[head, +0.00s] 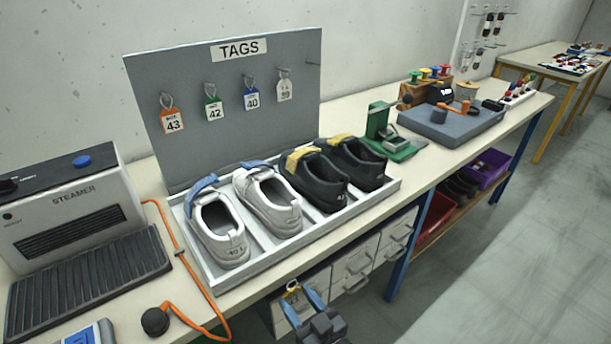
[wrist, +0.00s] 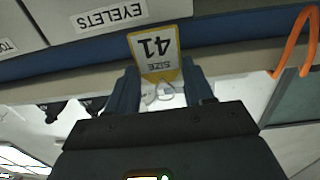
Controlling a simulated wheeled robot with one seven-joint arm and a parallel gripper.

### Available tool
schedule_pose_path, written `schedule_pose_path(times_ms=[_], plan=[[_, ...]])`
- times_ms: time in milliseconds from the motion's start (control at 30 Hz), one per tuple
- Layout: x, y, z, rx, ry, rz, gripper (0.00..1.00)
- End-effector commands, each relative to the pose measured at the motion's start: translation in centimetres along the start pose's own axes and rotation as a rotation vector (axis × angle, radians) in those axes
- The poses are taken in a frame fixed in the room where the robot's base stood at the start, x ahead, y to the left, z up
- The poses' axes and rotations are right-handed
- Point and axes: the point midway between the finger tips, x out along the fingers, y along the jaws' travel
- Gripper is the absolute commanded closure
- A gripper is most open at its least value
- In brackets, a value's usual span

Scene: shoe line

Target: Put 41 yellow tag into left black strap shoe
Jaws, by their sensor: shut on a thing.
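My gripper (head: 306,300) is at the bottom of the head view, in front of the bench and below its top. It is shut on the 41 yellow tag (head: 292,287). In the wrist view the tag (wrist: 157,52) shows upside down, "SIZE 41" on white with a yellow border, its loop between the blue fingers (wrist: 160,90). The left black strap shoe (head: 318,190) stands in the shoe tray (head: 258,262), with a yellow strap and an open top. The right black shoe (head: 361,170) is beside it. The gripper is apart from both shoes.
Two white shoes with blue straps (head: 218,230) fill the left of the tray. A grey tag board (head: 190,130) stands behind it. A steamer (head: 75,215) with an orange cord is left, a green device (head: 388,135) right. Drawers (head: 355,265) are under the bench.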

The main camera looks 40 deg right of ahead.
Motion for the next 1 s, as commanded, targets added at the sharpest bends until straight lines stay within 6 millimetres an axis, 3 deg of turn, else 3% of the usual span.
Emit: schedule_pose_path(times_ms=[200, 700, 1000], plan=[[0.0, 0.0, -2.2, 0.0, 0.0, 0.0, 0.77], [0.0, 0.0, -1.8, 0.0, 0.0, -0.002, 0.77], [0.2, 4.2, -7.0, 0.0, 0.003, 0.045, 0.77]])
